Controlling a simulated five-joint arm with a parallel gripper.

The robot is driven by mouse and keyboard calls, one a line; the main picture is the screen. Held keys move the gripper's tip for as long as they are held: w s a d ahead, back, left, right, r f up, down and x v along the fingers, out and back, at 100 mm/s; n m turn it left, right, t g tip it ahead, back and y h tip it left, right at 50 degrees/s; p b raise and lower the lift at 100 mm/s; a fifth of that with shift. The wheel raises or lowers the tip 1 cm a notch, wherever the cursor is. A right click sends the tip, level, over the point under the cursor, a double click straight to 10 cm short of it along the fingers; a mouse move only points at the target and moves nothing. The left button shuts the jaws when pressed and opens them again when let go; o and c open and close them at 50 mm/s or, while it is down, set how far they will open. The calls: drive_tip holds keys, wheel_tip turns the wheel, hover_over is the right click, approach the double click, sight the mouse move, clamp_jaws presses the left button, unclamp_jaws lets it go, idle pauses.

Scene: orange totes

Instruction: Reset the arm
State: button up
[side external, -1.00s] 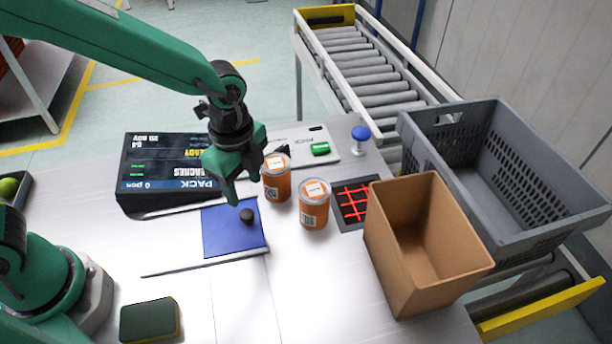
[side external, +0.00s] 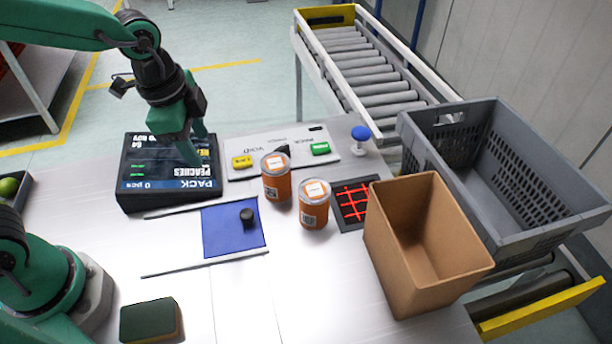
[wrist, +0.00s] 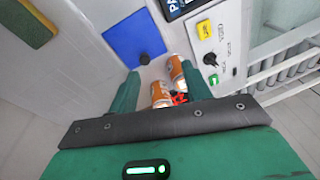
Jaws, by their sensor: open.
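My gripper (side external: 197,150) is open and empty. In the side external view it hangs in the air over the black display screen (side external: 150,180), with its green fingers pointing down. In the wrist view its two fingers (wrist: 160,88) stand apart, and two orange jars show beyond and between them. The jars (side external: 276,178) (side external: 313,205) stand upright on the table, clear of the gripper. The wrist view also shows the blue mat (wrist: 135,35) with its dark knob.
A blue mat (side external: 220,235) with a dark knob (side external: 247,217) lies mid-table. A cardboard box (side external: 385,255) and grey crate (side external: 545,240) stand right. A panel with yellow (side external: 242,162) and green (side external: 320,148) buttons lies behind the jars. A sponge (side external: 148,322) lies front left.

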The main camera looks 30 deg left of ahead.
drive_tip(key=s+a+r+n+t, duration=0.3)
drive_tip(key=s+a+r+n, duration=0.3)
drive_tip(key=s+a+n, duration=0.2)
drive_tip(key=a+n, duration=0.2)
drive_tip(key=n, duration=0.1)
drive_tip(key=shift+s+a+r+n+t+y, duration=0.3)
drive_tip(key=shift+s+a+t, duration=0.05)
drive_tip(key=shift+t, duration=0.05)
